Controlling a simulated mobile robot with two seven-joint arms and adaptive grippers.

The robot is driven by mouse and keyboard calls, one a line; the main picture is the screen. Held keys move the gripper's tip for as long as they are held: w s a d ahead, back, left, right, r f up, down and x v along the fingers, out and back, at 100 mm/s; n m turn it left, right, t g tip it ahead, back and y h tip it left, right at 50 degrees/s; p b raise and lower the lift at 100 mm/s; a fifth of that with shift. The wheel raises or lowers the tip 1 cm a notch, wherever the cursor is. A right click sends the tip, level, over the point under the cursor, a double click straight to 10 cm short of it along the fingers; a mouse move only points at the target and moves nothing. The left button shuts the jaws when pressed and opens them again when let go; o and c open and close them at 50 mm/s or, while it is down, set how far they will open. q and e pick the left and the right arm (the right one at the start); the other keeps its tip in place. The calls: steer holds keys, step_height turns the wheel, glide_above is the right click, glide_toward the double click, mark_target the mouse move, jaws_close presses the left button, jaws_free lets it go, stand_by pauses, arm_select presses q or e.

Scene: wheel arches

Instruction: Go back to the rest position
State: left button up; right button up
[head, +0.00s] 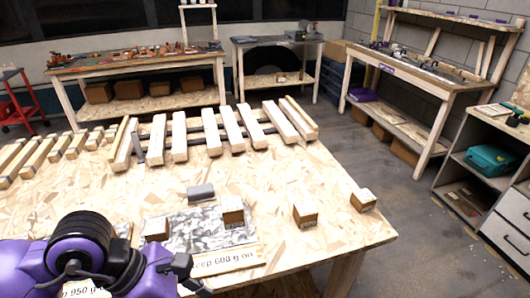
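My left arm, purple with a black round joint, fills the lower left corner of the head view. Its dark gripper (187,273) shows only in part, low over the front of the wooden table (330,238); I cannot tell whether it is open or shut. My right gripper is not in view. Near the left gripper, a small wooden block (156,230) and another block (233,216) sit on a grey patterned mat (195,235) with a printed label strip. Two more blocks stand apart to the right, one (305,215) nearer and one (363,200) by the table's right edge.
A grey piece (200,190) lies behind the mat. Several wooden bars (233,130) lie in rows across the table's far side. The table's middle right is clear. Workbenches (140,68) stand along the back, and a shelf unit (480,185) with a teal case stands right.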

arm_select(q)
steer(key=w+d+r+n+t+h+p, duration=0.2)
steer(key=d+r+n+t+h, duration=0.1)
steer(key=d+r+n+h, duration=0.7)
steer(key=w+a+f+n+t+y+p, duration=0.1)
steer(key=w+a+f+n+t+y, duration=0.35)
steer(key=n, duration=0.75)
steer(key=w+a+f+n+t+y, duration=0.25)
steer(key=a+f+n+t, duration=0.25)
steer(key=a+n+t, duration=0.55)
steer(key=s+a+f+n+g+y, duration=0.2)
steer(key=f+n+y, duration=0.1)
steer(key=f+n, duration=0.25)
steer(key=s+a+f+n+g+y, duration=0.1)
steer(key=s+f+n+y, duration=0.1)
steer(key=f+n+y, duration=0.3)
steer(key=s+a+f+n+g+y+p, duration=0.1)
steer(key=s+f+n+g, duration=0.5)
steer(key=s+f, duration=0.8)
steer(key=shift+f+n, duration=0.3)
steer(key=shift+f, duration=0.25)
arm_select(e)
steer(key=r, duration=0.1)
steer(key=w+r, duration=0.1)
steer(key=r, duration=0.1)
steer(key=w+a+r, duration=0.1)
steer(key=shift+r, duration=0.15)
